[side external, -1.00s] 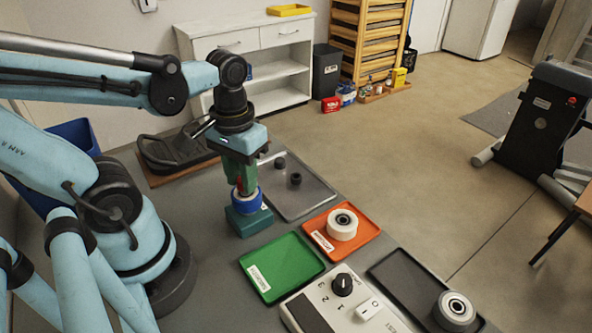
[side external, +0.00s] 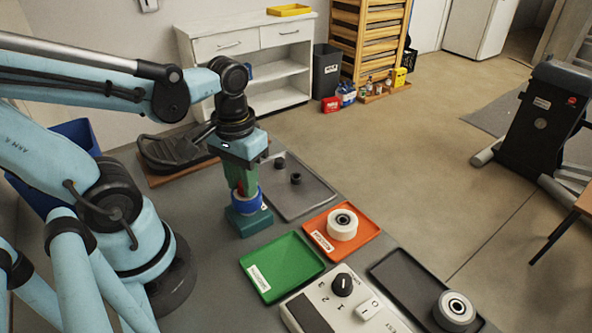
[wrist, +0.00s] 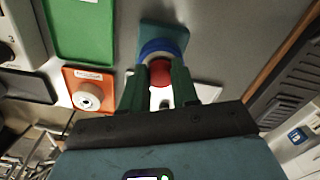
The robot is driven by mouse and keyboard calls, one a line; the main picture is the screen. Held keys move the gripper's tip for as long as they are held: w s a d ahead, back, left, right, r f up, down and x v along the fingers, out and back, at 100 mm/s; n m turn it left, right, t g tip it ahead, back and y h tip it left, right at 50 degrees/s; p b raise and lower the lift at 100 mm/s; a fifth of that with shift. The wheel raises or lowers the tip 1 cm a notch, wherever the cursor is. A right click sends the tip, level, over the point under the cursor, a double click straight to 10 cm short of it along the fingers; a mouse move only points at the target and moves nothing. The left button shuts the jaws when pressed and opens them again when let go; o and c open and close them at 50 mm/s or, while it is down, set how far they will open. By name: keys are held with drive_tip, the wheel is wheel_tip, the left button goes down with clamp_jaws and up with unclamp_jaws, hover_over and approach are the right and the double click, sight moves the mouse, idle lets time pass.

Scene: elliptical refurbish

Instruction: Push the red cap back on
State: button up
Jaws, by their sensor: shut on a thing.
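The red cap (wrist: 160,72) shows between my gripper's green fingers in the wrist view. In the side view only a sliver of the red cap (side external: 239,187) is visible. My gripper (side external: 244,188) is shut on the cap; the wrist view also shows the gripper (wrist: 160,78). A blue ring-shaped part (side external: 247,203) sits directly below the cap, on a teal block (side external: 248,222) standing on the grey table. The blue part (wrist: 160,47) lies just past the cap in the wrist view. The fingers hide whether the cap is fully seated.
A green tray (side external: 283,267) is empty in front of the block. An orange tray (side external: 362,233) holds a white roller (side external: 343,224). A grey tray (side external: 300,205) with small black parts lies behind. A control box (side external: 320,305) and a dark tray (side external: 397,278) are at the front.

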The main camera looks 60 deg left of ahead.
drive_tip(key=shift+f, duration=0.1)
drive_tip(key=o, duration=1.1)
wheel_tip(320, 180, up, 12)
drive_tip(key=shift+r, duration=0.1)
idle(0.3)
drive_tip(key=w+f+m+t, duration=0.1)
drive_tip(key=w+f+t, duration=0.1)
drive_tip(key=w+d+f+m+t, duration=0.1)
drive_tip(key=w+f+m+t, duration=0.1)
drive_tip(key=w, duration=0.1)
drive_tip(key=w+d+f+m+t, duration=0.1)
drive_tip(key=w+f+t, duration=0.1)
drive_tip(key=w+t, duration=0.1)
drive_tip(key=shift+w+d+f, duration=0.15)
drive_tip(key=shift+w+f, duration=0.05)
drive_tip(key=shift+f, duration=0.15)
